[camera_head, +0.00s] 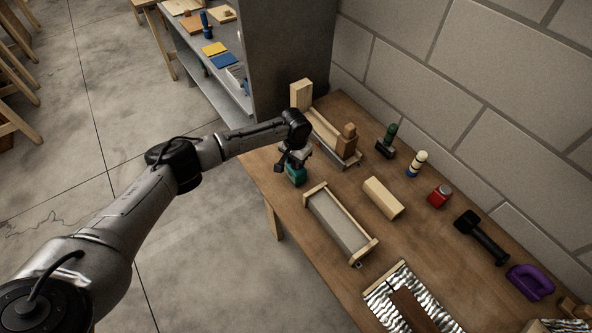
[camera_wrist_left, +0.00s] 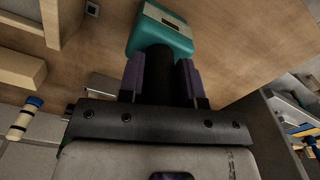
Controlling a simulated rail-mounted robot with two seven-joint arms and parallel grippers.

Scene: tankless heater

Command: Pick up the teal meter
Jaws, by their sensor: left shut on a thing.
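The teal meter (camera_head: 296,177) is at the near left edge of the wooden table in the head view, under my left gripper (camera_head: 291,164). In the left wrist view the teal meter (camera_wrist_left: 160,30) has a pale face with a small dark display and a dark part between the fingers. My left gripper (camera_wrist_left: 161,82) is shut on that dark part, with its purple finger pads on either side. I cannot tell whether the meter touches the table. My right gripper is not in view.
A wooden-ended tray (camera_head: 338,223) lies close to the meter, and another long tray (camera_head: 327,132) stands behind. A wood block (camera_head: 383,197), red canister (camera_head: 439,196), black tool (camera_head: 482,238) and purple object (camera_head: 530,282) lie to the right. A grey cabinet (camera_head: 289,50) stands beyond.

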